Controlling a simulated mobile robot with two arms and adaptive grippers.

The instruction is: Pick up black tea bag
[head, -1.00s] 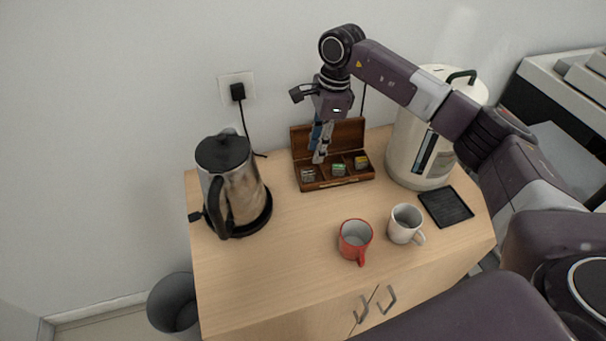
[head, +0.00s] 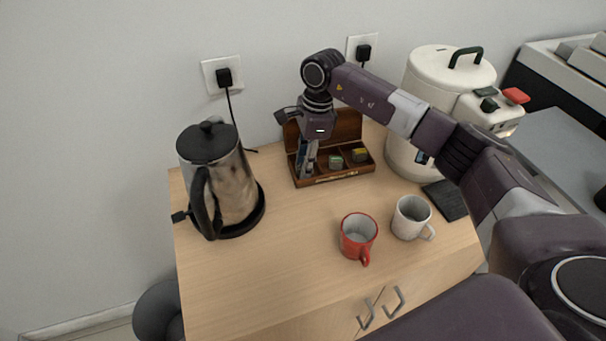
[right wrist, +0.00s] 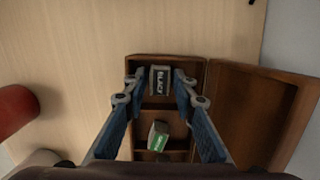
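The black tea bag (right wrist: 160,80), a small packet marked BLACK, stands in the end compartment of an open wooden tea box (head: 345,177). In the right wrist view it lies between the two spread fingertips of my right gripper (right wrist: 159,90), which is open. Whether a finger touches it I cannot tell. In the head view my right gripper (head: 306,172) points down into the left compartment and hides the black tea bag. My left gripper is not in view.
A green tea bag (head: 335,161) and a yellow one (head: 360,155) sit in the other compartments. A kettle (head: 228,180) stands left, a white dispenser (head: 440,75) right. A red mug (head: 357,238) and a white mug (head: 410,218) stand in front.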

